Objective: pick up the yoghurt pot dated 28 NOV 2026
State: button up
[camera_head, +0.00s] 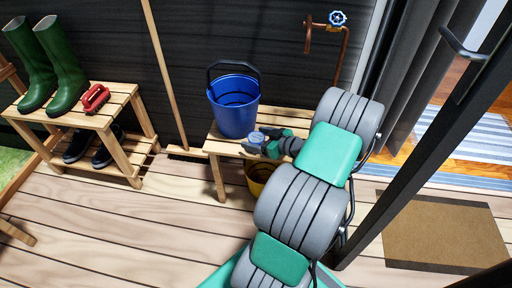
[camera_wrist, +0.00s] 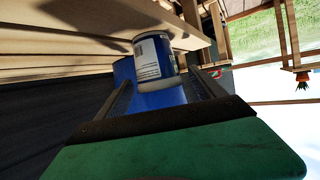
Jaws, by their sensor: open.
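A small white and blue pot (camera_wrist: 154,58) with a printed label is close in front of my gripper (camera_wrist: 162,78) in the wrist view, between the two dark fingers. The fingers are open, with the pot between or just beyond their tips; I cannot tell whether either touches it. Its print is too small to read, so no date shows. In the head view my gripper (camera_head: 264,144) is at the wooden bench (camera_head: 222,148), right of the blue bucket. A bluish round top (camera_head: 256,138), apparently the pot's, shows there, and the gripper partly hides it.
A blue bucket (camera_head: 235,108) stands on the bench, close behind and left of the gripper. A yellow bucket (camera_head: 258,176) is underneath. A copper pipe with a blue tap (camera_head: 337,18) runs up the wall. A boot rack (camera_head: 88,118) stands left; floorboards in front are clear.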

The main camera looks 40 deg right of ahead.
aim_at(251, 137)
jog(key=x, duration=0.3)
jog(key=shift+f, duration=0.15)
jog(key=shift+s, duration=0.1)
jog(key=shift+c, duration=0.2)
jog(key=c, duration=1.3)
jog(key=shift+c, duration=0.8)
